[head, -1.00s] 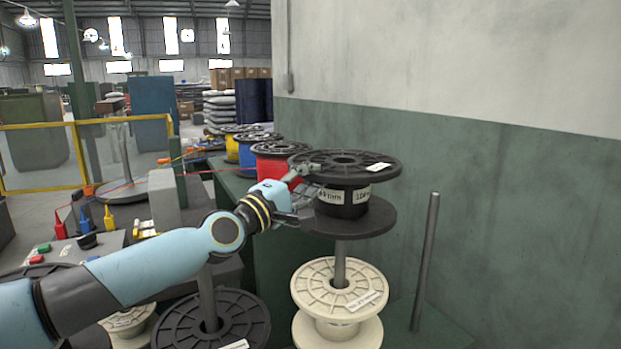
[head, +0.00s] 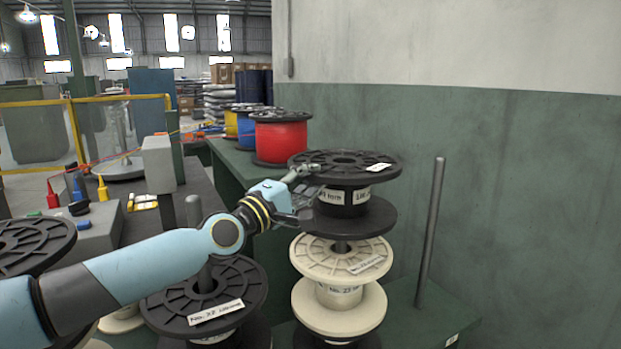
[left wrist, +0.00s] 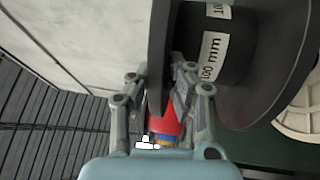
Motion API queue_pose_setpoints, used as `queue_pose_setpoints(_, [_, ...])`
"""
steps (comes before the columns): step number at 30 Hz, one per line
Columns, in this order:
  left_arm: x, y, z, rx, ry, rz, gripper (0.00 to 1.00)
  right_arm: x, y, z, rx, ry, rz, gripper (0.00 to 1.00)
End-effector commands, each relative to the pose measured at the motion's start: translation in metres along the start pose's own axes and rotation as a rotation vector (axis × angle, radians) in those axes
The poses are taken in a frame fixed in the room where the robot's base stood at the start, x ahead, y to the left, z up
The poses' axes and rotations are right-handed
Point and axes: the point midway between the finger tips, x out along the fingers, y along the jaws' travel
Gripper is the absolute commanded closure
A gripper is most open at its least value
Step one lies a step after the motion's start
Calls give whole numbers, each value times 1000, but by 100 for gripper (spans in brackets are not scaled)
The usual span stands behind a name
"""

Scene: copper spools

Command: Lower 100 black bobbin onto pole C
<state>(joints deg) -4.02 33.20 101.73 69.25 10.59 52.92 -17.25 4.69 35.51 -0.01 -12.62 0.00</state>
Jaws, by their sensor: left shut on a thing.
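The 100 mm black bobbin (head: 345,197) hangs level above a cream bobbin (head: 340,284) in the head view. Its labelled hub (left wrist: 212,62) also shows in the left wrist view. My left gripper (head: 306,190) is shut on the bobbin's upper flange at its left edge; the flange (left wrist: 160,40) lies between the fingers (left wrist: 160,88). A short length of grey pole (head: 341,247) shows between the black bobbin and the cream one, in line with both hubs. The pole's top is hidden. No pole letter is readable. My right gripper is out of view.
A bare pole (head: 431,230) stands to the right. A stacked black bobbin (head: 205,297) is on a pole at front left. A red spool (head: 280,138) stands behind, near the held bobbin. A grey-green wall (head: 500,200) bounds the right side.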

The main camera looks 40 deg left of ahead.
Motion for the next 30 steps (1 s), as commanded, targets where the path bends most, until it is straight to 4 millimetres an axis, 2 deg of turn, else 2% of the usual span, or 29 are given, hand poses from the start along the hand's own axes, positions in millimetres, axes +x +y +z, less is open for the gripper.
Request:
queue_pose_setpoints(1, [-1, -8, 0, 1, 0, 4, 100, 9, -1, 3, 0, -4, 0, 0])
queue_pose_setpoints(18, [-12, -65, 0, 1, 0, 4, 100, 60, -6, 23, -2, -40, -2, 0])
queue_pose_setpoints(24, [-15, -76, 0, 2, 0, 5, 100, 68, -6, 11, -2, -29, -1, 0])
queue_pose_setpoints(30, [-15, -76, 0, 2, 0, 7, 100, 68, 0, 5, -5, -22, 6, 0])
